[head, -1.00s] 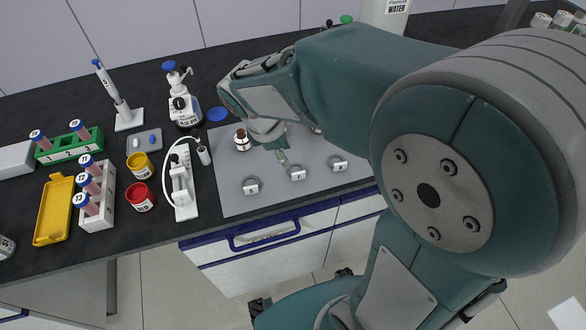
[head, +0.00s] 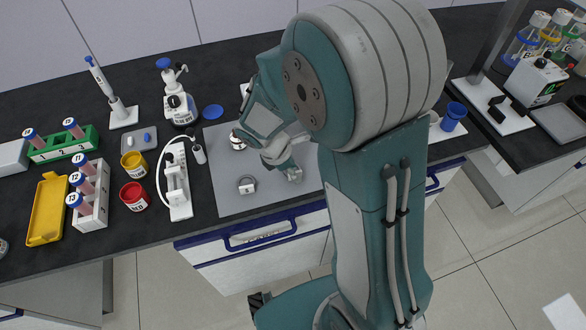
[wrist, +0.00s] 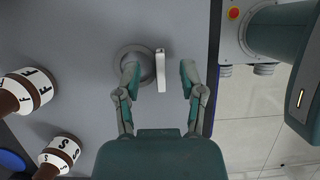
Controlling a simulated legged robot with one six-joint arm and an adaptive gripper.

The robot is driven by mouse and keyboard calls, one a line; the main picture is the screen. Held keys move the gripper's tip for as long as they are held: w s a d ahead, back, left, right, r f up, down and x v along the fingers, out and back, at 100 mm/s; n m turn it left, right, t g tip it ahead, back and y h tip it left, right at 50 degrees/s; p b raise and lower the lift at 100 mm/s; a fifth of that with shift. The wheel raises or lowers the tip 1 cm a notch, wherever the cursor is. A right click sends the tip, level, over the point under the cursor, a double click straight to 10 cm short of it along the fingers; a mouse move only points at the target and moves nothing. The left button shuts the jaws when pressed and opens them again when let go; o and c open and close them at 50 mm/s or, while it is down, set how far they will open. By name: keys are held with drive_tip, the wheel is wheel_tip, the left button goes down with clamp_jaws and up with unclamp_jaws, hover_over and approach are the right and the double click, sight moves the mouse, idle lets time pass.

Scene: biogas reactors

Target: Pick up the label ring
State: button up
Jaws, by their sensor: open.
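In the wrist view a grey label ring (wrist: 123,54) with an upright white label plate (wrist: 161,70) lies on the grey mat (wrist: 75,60). My gripper (wrist: 159,78) is open, with its fingers on either side of the plate. The left finger overlaps the ring in the picture; I cannot tell whether it touches. My arm hides the mat's right side.
Two white-banded bottles, marked F (wrist: 40,82) and S (wrist: 64,148), stand left of my gripper in the wrist view. A white stand (head: 178,185), red jar (head: 134,195) and yellow jar (head: 134,164) are left of the mat. The bench's front edge is close by.

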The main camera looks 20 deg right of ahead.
drive_tip(key=shift+f, duration=0.7)
drive_tip(key=shift+d, duration=0.2)
clamp_jaws()
drive_tip(key=shift+a+r, duration=0.1)
